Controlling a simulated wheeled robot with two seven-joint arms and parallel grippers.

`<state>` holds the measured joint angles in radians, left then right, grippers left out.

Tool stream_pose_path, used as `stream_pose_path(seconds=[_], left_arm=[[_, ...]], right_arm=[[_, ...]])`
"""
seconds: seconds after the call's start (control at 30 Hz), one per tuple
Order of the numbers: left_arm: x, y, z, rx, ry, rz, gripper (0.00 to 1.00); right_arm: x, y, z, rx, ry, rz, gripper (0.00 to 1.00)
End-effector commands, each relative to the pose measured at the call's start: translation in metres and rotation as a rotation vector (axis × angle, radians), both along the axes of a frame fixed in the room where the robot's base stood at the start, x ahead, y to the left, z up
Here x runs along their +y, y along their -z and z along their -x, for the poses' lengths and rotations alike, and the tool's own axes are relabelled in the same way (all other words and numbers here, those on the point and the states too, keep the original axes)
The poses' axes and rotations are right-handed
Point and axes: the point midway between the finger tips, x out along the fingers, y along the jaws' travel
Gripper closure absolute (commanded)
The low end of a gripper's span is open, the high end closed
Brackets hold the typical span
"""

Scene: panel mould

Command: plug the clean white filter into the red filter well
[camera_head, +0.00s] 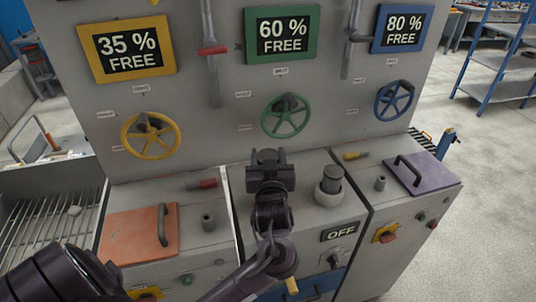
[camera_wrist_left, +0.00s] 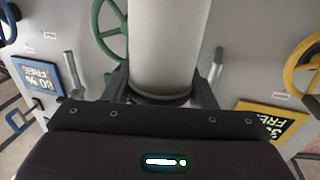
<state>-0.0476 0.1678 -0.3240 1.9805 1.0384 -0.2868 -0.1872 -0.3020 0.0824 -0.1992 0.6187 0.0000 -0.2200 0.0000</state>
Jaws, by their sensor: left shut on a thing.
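My left gripper (camera_head: 268,158) is over the middle of the panel's ledge in the head view. In the left wrist view its two fingers (camera_wrist_left: 161,92) are shut on a thick white cylinder, the filter (camera_wrist_left: 166,45), with a dark band at its near end. The filter is hidden behind the gripper in the head view. An orange-red plate (camera_head: 135,232) with a dark handle lies on the left part of the ledge. I cannot make out an open red well. My right gripper is not in view.
A dark-capped cylinder in a pale collar (camera_head: 331,187) stands right of my gripper. A purple plate (camera_head: 425,176) is farther right. Yellow (camera_head: 150,136), green (camera_head: 286,116) and blue (camera_head: 394,101) handwheels stick out behind. A wire rack (camera_head: 38,232) is at the left.

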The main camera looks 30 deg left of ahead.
Motion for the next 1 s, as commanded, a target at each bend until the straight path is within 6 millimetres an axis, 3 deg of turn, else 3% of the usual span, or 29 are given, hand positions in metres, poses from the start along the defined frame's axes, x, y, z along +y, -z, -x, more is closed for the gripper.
stream_pose_path(seconds=[0.4,1.0], left_arm=[[0.000,0.042,0.000,0.000,0.000,0.000,0.74],[0.000,0.045,0.000,-0.001,0.000,-0.001,0.74]], right_arm=[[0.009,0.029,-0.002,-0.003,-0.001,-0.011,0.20],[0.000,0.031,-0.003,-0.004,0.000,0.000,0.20]])
